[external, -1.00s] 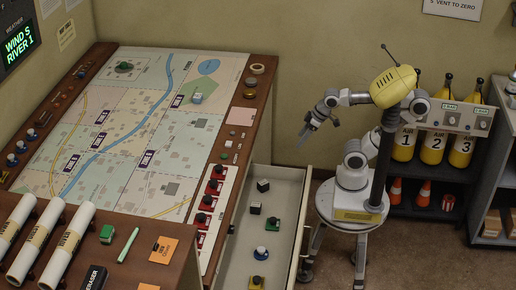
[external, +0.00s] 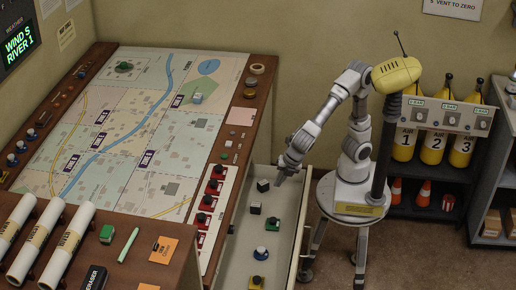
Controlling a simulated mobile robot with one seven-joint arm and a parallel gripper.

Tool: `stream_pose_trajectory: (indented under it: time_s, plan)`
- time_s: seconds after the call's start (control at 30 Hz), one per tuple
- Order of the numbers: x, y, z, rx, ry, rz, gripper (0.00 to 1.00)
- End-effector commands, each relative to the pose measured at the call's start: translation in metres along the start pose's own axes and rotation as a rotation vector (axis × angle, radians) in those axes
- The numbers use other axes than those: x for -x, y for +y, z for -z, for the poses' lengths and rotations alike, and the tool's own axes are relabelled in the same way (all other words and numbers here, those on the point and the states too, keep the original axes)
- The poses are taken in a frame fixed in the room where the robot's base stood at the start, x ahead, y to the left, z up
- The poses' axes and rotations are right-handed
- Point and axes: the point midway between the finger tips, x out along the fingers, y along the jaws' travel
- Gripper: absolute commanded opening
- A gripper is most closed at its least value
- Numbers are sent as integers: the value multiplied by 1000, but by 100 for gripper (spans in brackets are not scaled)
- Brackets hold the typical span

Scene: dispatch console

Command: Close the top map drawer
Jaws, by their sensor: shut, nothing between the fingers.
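The top map drawer (external: 240,244) is pulled out from the right side of the map table (external: 240,150). Its pale front panel (external: 299,240) faces right, with a handle on its outer side. My gripper (external: 281,177) is shut and empty. It points down and left and appears over the drawer's far end; I cannot tell its height or whether it touches anything.
A black shelf (external: 430,185) with yellow air cylinders (external: 433,148) and orange cones (external: 425,193) stands behind me at the right. Bare floor (external: 410,255) lies right of the drawer. Rolled maps (external: 60,250) lie on the front left desk.

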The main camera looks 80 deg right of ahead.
Motion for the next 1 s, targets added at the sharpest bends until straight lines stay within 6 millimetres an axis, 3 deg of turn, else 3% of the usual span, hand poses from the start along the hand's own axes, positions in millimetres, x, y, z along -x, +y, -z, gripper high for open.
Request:
stream_pose_trajectory:
  time_s: [0.03, 0.17, 0.3, 0.4, 0.5, 0.7, 0.87, 1.0]
  plan:
    - [1, -5, 31, 131, 3, 0, 0]
    - [2, -26, 103, 460, 11, -19, 0]
    - [2, -66, 178, 802, 26, -46, 0]
    - [2, -101, 222, 1012, 36, -65, 0]
    - [2, -131, 253, 1169, 45, -81, 0]
    - [0, -162, 279, 1313, 54, -100, 0]
    - [-15, -163, 282, 1322, 52, -100, 0]
    - [-42, -163, 284, 1319, 52, -98, 0]
